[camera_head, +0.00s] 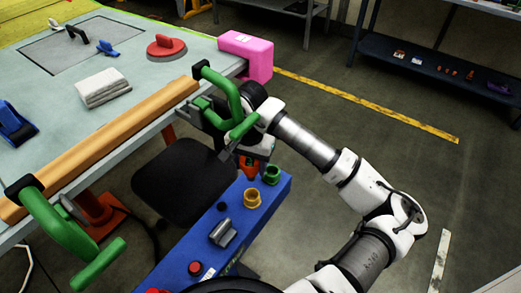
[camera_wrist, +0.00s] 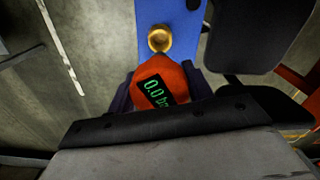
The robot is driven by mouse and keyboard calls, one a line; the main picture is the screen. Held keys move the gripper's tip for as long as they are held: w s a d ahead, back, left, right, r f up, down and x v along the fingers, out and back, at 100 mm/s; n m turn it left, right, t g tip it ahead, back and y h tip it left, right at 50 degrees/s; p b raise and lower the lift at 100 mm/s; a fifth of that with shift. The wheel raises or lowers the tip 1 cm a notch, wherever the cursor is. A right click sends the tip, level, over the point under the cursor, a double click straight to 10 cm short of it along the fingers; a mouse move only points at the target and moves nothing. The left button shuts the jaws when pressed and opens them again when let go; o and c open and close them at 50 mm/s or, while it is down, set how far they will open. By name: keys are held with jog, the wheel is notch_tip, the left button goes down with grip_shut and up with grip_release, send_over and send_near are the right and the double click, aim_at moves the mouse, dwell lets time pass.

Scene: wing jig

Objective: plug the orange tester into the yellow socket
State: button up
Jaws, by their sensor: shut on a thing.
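The orange tester (camera_head: 248,168) is held in my gripper (camera_head: 251,156), pointing down near the far end of the blue bench. In the wrist view the tester (camera_wrist: 172,76) sits between the dark fingers and shows a green digital display. My gripper is shut on it. The yellow socket (camera_head: 252,199) stands upright on the blue bench, below and slightly nearer than the tester. It also shows in the wrist view (camera_wrist: 160,39), just beyond the tester's tip and apart from it. The tester's lower end is partly hidden in the head view.
A green socket (camera_head: 271,175) stands beside the yellow one on the blue bench (camera_head: 205,268). A grey handle (camera_head: 223,233) and a red button (camera_head: 195,268) are nearer. Green clamps (camera_head: 222,88) hold a wooden spar (camera_head: 110,140) on the table at left. A black chair (camera_head: 180,185) stands between.

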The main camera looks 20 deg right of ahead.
aim_at(251, 180)
jog(key=shift+f+b, duration=1.3)
jog(key=shift+f, duration=1.8)
jog(key=shift+f+b, duration=0.45)
jog(key=shift+b, duration=0.25)
jog(key=shift+f+b, duration=0.1)
jog(key=shift+b, duration=0.65)
jog(key=shift+f+b, duration=1.75)
jog(key=shift+b, duration=1.05)
jog(key=o, duration=1)
jog(key=shift+o, duration=0.2)
